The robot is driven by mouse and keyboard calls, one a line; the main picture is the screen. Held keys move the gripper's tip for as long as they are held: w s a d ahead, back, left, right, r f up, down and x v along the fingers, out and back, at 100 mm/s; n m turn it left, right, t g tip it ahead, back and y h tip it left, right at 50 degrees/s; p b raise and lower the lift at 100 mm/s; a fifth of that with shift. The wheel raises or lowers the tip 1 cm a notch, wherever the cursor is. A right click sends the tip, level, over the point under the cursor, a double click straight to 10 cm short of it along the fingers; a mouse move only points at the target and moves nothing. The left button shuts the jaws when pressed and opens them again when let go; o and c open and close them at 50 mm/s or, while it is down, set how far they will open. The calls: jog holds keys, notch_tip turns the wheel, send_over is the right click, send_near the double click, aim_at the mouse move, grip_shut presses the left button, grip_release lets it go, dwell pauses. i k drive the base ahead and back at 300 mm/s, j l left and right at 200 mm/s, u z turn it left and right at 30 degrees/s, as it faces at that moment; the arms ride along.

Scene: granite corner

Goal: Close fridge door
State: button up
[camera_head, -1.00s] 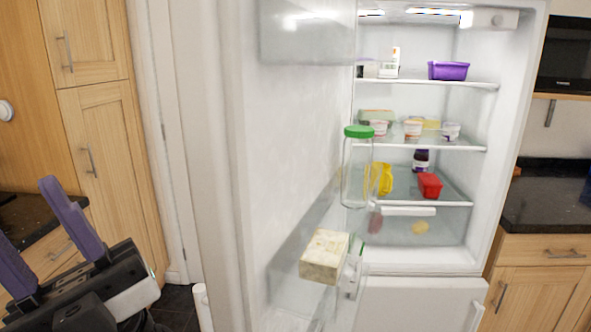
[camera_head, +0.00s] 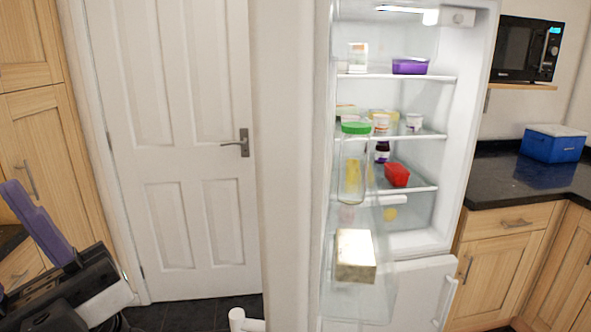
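The fridge door (camera_head: 285,170) stands open and shows nearly edge-on as a tall white panel in the head view. Its inner racks hold a glass jar (camera_head: 352,178) with a green lid and a pale block (camera_head: 355,256). A white handle piece (camera_head: 240,319) shows low on the door's outer side. The fridge (camera_head: 470,130) interior is lit and exposed. My gripper (camera_head: 14,235) is at the lower left edge, well left of the door and touching nothing. One purple finger shows fully and the other is almost cut off by the frame; they stand apart.
Fridge shelves hold a purple tub (camera_head: 410,66), a red container (camera_head: 397,175) and several small pots. A closed white room door (camera_head: 180,130) stands behind, left. Wooden cabinets (camera_head: 30,130) flank the left; a counter (camera_head: 500,180) with a blue box (camera_head: 553,143) is right. Dark floor shows between.

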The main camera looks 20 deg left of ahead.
aim_at(294, 44)
jog(key=j+z, duration=0.1)
jog(key=j, duration=1.1)
jog(key=k+j+u, duration=0.15)
jog(key=k+u, duration=0.15)
jog(key=k, duration=0.1)
